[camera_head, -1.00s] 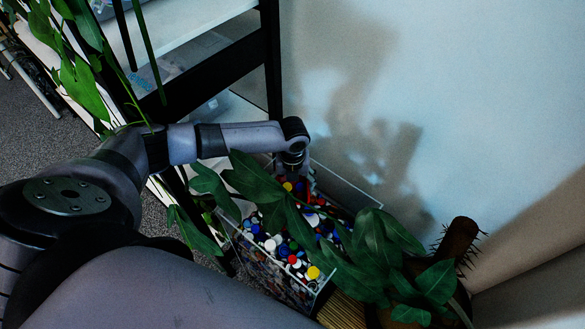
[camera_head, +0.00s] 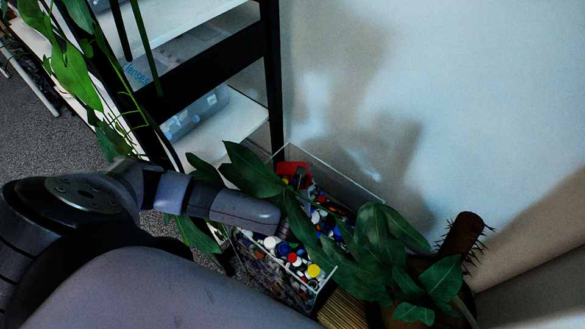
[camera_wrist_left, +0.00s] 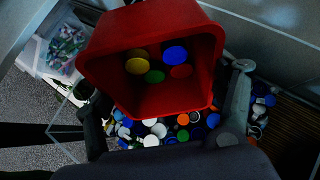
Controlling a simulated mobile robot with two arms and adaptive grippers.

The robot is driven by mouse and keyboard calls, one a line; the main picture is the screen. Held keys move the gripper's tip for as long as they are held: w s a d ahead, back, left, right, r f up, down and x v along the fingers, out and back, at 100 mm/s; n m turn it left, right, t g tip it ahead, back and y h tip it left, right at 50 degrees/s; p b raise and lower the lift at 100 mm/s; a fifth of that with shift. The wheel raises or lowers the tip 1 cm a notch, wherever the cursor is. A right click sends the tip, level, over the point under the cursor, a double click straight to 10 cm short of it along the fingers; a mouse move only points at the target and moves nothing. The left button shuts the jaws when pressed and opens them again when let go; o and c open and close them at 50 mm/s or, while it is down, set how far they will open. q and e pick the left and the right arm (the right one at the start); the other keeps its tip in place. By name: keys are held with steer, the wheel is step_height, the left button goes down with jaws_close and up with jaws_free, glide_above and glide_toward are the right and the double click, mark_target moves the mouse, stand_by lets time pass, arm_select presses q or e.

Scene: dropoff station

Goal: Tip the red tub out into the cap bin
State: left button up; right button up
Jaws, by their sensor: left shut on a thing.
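The red tub (camera_wrist_left: 165,100) fills the middle of the left wrist view, its open mouth turned toward the camera. A few caps, yellow, blue, green and red, show inside it. My left gripper (camera_wrist_left: 165,85) is shut on the tub, one finger on each side. In the head view a small part of the red tub (camera_head: 293,169) shows at the far end of the cap bin, while the gripper itself is hidden behind leaves and my arm. The cap bin (camera_head: 335,176) has clear walls and holds many coloured caps (camera_head: 290,258). My right gripper is out of view.
A leafy plant (camera_head: 375,245) overhangs the bin's right side, and more leaves (camera_head: 70,60) hang at the upper left. A black-framed shelf (camera_head: 273,75) with clear boxes (camera_head: 195,112) stands behind. A pale wall (camera_head: 450,90) closes the right side.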

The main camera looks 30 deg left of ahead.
arm_select(q)
steer(key=t, duration=0.1)
steer(key=s+d+t+y+b, duration=0.1)
steer(key=shift+s+t+y, duration=0.15)
steer(key=shift+t+y, duration=0.15)
steer(key=shift+s+r+t+y, duration=0.1)
steer(key=shift+r+t+y, duration=0.1)
steer(key=shift+t+y, duration=0.15)
stand_by(0.3)
steer(key=s, duration=0.1)
steer(key=s+d+t+b, duration=0.1)
steer(key=s+f+t+y+b, duration=0.1)
steer(key=s, duration=0.1)
steer(key=shift+d, duration=0.35)
stand_by(0.8)
